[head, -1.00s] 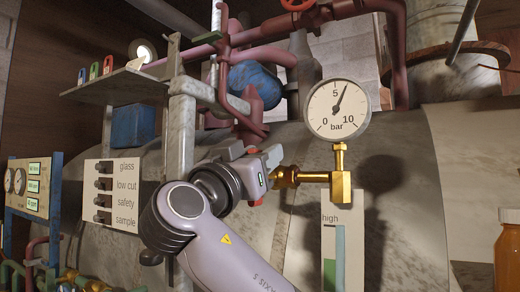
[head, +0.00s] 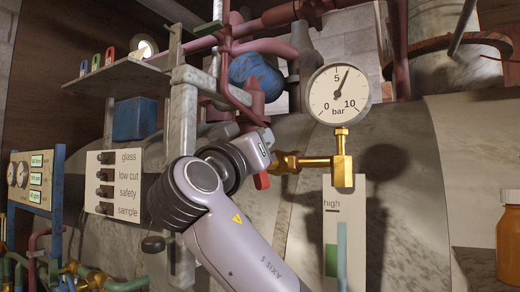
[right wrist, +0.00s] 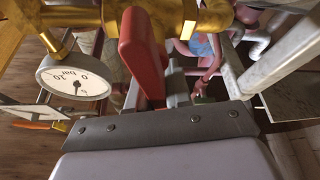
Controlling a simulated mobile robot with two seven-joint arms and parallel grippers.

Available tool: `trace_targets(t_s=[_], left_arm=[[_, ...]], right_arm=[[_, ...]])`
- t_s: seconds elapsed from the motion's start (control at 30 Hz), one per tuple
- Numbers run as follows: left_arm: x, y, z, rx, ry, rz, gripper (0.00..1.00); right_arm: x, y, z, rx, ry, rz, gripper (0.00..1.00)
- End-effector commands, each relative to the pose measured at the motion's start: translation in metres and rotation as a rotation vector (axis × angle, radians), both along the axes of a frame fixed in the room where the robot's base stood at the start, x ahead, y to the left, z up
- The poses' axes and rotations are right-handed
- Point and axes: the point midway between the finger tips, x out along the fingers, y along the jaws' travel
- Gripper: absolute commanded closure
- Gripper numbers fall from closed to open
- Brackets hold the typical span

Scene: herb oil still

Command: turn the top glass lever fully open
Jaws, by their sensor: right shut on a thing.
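The top glass lever is a red handle on the brass fitting (head: 318,163) below the pressure gauge (head: 339,95). In the head view only a short red part of the lever (head: 262,181) shows, below my right gripper (head: 263,151). In the right wrist view the red lever (right wrist: 141,48) reaches in between the grey fingers of my right gripper (right wrist: 156,88), which is shut on it. The brass valve body (right wrist: 190,15) is just beyond. The lever's gripped end is partly hidden by the fingers. My left gripper is not in view.
A sight-glass scale (head: 343,235) marked "high" hangs below the brass fitting. Red pipes (head: 240,95) and a grey post (head: 182,130) stand close to my right wrist at the left. A label board (head: 114,185) and an orange jar (head: 509,235) are farther off.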

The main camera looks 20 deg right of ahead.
Motion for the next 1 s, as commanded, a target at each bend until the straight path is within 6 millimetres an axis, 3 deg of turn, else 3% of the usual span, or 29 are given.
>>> trace_targets(t_s=[0.53,0.57,0.6,1.0], left_arm=[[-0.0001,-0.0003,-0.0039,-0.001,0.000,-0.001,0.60],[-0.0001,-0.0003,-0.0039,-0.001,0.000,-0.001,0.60],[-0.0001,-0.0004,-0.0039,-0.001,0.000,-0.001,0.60],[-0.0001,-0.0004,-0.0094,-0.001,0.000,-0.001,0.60]], right_arm=[[0.0028,0.0030,-0.0021,-0.072,0.073,0.002,1.00],[0.0028,0.0030,-0.0021,-0.072,0.073,0.002,0.71],[0.0028,0.0030,-0.0021,-0.071,0.072,0.001,0.60],[-0.0044,0.0088,-0.0070,-0.072,0.071,0.003,0.60]])
